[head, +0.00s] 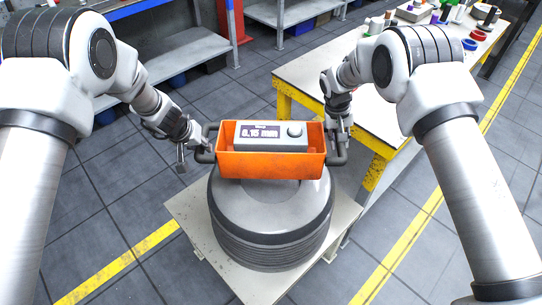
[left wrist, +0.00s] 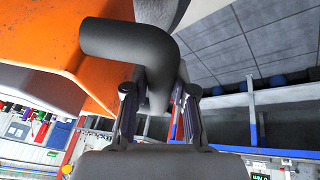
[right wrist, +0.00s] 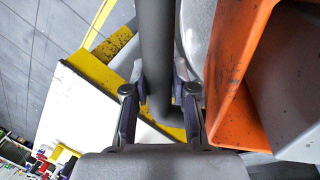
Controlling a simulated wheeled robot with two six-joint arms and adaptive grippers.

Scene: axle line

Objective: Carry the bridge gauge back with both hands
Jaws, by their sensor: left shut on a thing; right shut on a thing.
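The bridge gauge (head: 272,165) is an orange box frame holding a grey unit with a display reading 0.15 mm and a round knob. It is over the large grey ribbed cylinder (head: 270,232); I cannot tell whether it touches the top. My left gripper (head: 203,145) is shut on the dark handle at its left end; the handle (left wrist: 125,45) and gripper fingers (left wrist: 158,108) fill the left wrist view. My right gripper (head: 337,135) is shut on the handle at its right end, as the right wrist view shows with the handle (right wrist: 157,60) between the fingers (right wrist: 160,105).
The cylinder stands on a pale low stand (head: 185,207). A yellow-legged workbench (head: 365,122) is close behind on the right, with cups and small coloured parts at its far end. Grey shelving (head: 170,62) is at the back left. Yellow lines mark the open tiled floor.

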